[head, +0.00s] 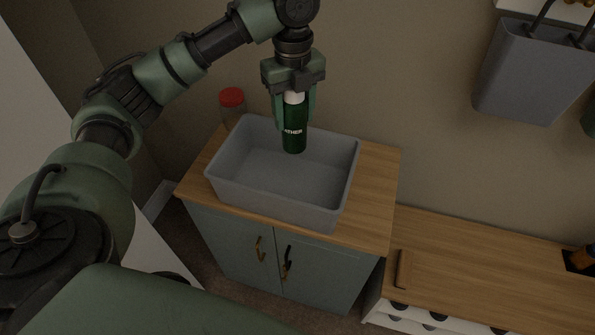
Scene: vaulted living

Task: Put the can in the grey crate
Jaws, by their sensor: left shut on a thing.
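A dark green can (294,138) with a pale top and white lettering is held upright in my left gripper (294,103). The gripper points down and is shut on the can's upper part. The grey crate (273,209) stands open on a wooden cabinet top. In the head view the can overlaps the crate's back wall and the back of its interior, and its lower end shows against the crate's inside. I cannot tell whether it touches the crate floor. The visible inside of the crate is bare. My right gripper is not in view.
A jar with a red lid (232,98) stands behind the crate's back left corner. Bare wood (377,196) lies to the right of the crate. A lower wooden bench (480,270) is further right. A grey bin (527,77) hangs on the wall at upper right.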

